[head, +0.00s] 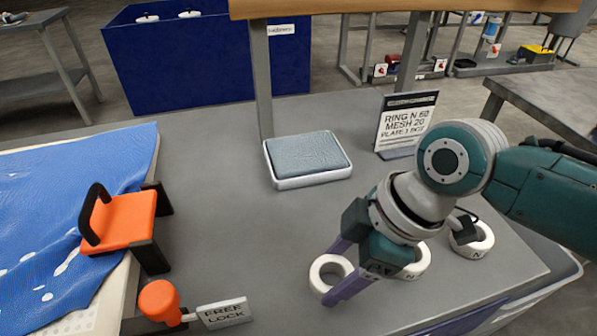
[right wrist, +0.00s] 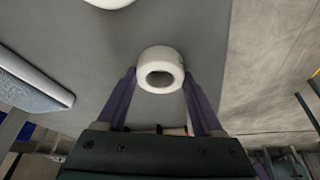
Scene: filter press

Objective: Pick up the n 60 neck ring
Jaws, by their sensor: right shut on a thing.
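A white neck ring (head: 317,283) sits at the front of the grey table, the leftmost of three white rings. My right gripper (head: 333,273) is shut on this ring, one purple finger on each side. In the right wrist view the ring (right wrist: 160,56) is between the fingertips, its dark hole facing the camera. It appears to be at table level; I cannot tell whether it touches the table. No number can be read on it. A middle ring (head: 414,264) is partly hidden behind my gripper, and a right ring (head: 472,240) shows an N. My left gripper is not in view.
A sign (head: 405,118) reads "RING N 60 MESH 20 PLATE 1", with a last word unclear. A grey pad in a white tray (head: 310,182) lies mid-table. Left are an orange clamp (head: 120,220), an orange knob (head: 158,299) and blue cloth (head: 75,185).

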